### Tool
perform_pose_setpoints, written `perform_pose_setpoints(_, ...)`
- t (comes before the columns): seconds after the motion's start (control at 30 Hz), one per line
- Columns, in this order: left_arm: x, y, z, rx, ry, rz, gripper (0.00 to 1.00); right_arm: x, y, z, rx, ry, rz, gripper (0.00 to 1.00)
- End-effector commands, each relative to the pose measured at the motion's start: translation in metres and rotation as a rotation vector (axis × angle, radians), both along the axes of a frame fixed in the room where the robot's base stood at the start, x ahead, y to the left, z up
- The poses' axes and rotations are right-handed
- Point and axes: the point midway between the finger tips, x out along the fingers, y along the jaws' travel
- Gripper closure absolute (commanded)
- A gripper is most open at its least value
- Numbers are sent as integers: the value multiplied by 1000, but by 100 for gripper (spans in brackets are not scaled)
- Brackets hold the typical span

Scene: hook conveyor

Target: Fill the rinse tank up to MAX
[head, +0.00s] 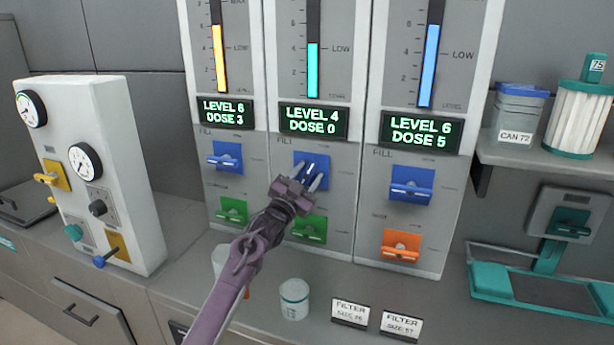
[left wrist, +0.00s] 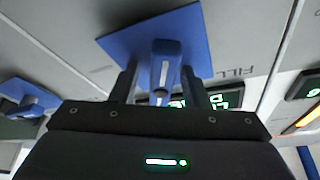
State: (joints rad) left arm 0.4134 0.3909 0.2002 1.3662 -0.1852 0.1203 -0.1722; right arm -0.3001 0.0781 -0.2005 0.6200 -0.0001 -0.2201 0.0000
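Three tank panels stand side by side; no rinse name or MAX mark is readable. The middle panel has a cyan level bar (head: 313,70) near LOW and a display (head: 314,121) reading LEVEL 4, DOSE 0. My left gripper (head: 303,184) is at its blue FILL lever (head: 312,164). In the left wrist view the open fingers stand on either side of the lever handle (left wrist: 165,68), with gaps visible. The left panel's display (head: 225,112) reads LEVEL 6, DOSE 3; the right panel's display (head: 420,130) reads LEVEL 6, DOSE 5. My right gripper is out of view.
Blue levers (head: 225,157) (head: 411,186) flank the middle one. Green levers (head: 232,210) (head: 309,229) and an orange lever (head: 401,247) sit below. A gauge box (head: 110,170) stands left. A white jar (head: 294,299) and filter cards (head: 350,312) are on the counter.

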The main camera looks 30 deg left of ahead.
Motion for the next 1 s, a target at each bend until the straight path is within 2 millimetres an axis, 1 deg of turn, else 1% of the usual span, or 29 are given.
perform_pose_setpoints(0.23, 0, 0, 1, 1, -2, 0, 58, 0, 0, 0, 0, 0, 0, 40)
perform_pose_setpoints(0.33, -5, 0, -2, 2, -1, 1, 58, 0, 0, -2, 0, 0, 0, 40)
perform_pose_setpoints(0.47, -21, -1, -10, 2, -1, 1, 58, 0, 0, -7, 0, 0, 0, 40)
perform_pose_setpoints(0.7, -58, -3, -23, 1, 1, 1, 58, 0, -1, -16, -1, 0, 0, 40)
perform_pose_setpoints(0.83, -69, -3, -26, 1, -1, 1, 58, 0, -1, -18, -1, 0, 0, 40)
perform_pose_setpoints(1.0, -74, -4, -26, 1, -1, 1, 58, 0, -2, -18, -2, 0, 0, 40)
